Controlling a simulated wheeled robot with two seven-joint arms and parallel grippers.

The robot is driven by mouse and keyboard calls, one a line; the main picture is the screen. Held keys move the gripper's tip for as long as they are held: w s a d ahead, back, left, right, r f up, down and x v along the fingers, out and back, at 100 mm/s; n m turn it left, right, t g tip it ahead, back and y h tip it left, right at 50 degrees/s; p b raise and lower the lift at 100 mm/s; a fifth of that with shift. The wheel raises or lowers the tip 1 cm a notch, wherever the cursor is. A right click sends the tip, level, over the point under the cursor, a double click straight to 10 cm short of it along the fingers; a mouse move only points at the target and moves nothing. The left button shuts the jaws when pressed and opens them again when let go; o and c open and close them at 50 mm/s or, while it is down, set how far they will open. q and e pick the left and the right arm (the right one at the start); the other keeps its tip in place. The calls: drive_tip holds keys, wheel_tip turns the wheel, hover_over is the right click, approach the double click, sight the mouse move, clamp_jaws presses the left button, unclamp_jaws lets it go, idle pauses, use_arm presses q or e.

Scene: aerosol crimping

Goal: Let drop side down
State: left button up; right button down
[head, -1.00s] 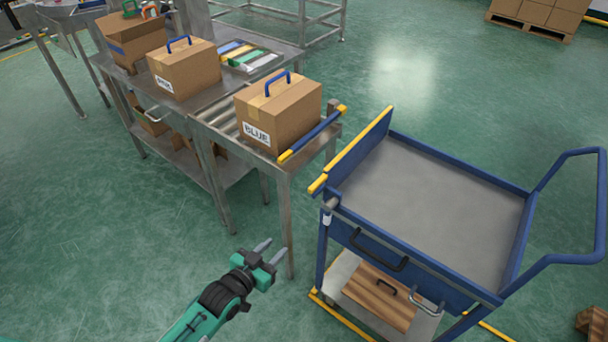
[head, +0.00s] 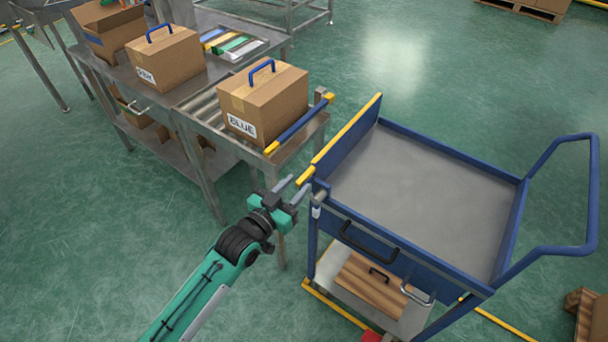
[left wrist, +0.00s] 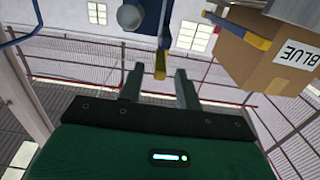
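The blue cart (head: 430,190) stands at the right. Its drop side (head: 349,146) is a blue panel with a yellow top edge on the cart's left side, and it stands upright. My left gripper (head: 293,187) is open and empty, with its fingertips close to the near yellow end of the drop side. In the left wrist view the open fingers (left wrist: 160,86) point toward a yellow-ended blue part (left wrist: 160,65), which appears between them; I cannot tell whether they touch it. My right gripper is not in view.
A roller table left of the cart holds a box labelled BLUE (head: 262,101) beside a blue bar with yellow ends (head: 298,125). A second handled box (head: 164,60) stands farther back. A narrow gap separates table and cart. A brown board (head: 368,285) lies on the cart's lower shelf.

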use_arm(q)
drive_tip(key=shift+x, duration=2.1)
clamp_jaws()
